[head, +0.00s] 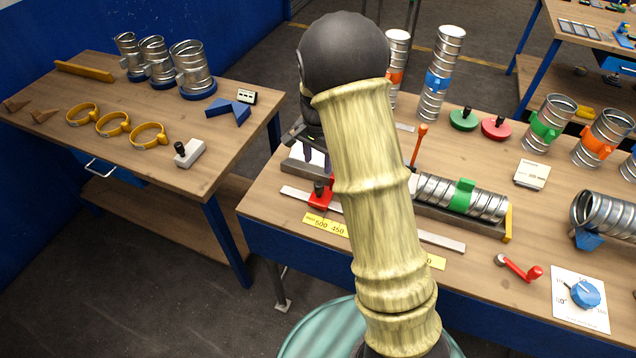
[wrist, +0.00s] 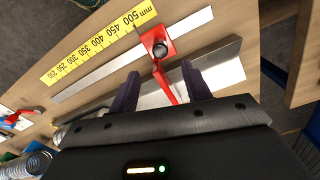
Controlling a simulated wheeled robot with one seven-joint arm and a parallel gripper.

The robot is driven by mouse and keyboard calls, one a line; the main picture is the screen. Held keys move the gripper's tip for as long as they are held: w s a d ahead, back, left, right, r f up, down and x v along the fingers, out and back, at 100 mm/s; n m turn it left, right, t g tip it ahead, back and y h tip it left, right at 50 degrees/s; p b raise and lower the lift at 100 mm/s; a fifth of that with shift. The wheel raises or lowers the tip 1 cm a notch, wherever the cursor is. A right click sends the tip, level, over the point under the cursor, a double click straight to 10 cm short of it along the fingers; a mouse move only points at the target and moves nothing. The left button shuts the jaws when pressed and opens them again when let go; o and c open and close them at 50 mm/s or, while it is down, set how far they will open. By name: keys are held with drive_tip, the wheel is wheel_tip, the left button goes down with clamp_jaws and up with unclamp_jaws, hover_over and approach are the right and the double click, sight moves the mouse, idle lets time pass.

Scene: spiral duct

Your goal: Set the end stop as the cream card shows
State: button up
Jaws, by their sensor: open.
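The end stop is a red slider with a black knob (head: 320,194). It sits on a pale metal rail beside a yellow mm scale (head: 326,225). In the wrist view, the end stop (wrist: 163,47) is near the 500 end of the scale (wrist: 100,45); its exact reading is unclear. My gripper (wrist: 160,88) is open, its two dark fingers on either side of the stop's red arm, with the knob just beyond the tips. I cannot tell whether they touch. In the head view my arm partly hides the gripper. The cream card (head: 532,174) lies on the bench at right, its markings too small to read.
A spiral duct with a green clamp (head: 462,196) lies in the trough right of my arm. A red crank (head: 520,268) and blue dial (head: 585,294) are at the bench's front right. Upright ducts stand behind. A side table (head: 130,125) holds yellow rings and ducts.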

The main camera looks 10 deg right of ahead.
sight(318, 184)
wheel_tip(318, 184, down, 11)
drive_tip(key=shift+r+p, duration=0.15)
drive_tip(key=shift+p, duration=0.9)
drive_tip(key=shift+c, duration=0.2)
clamp_jaws()
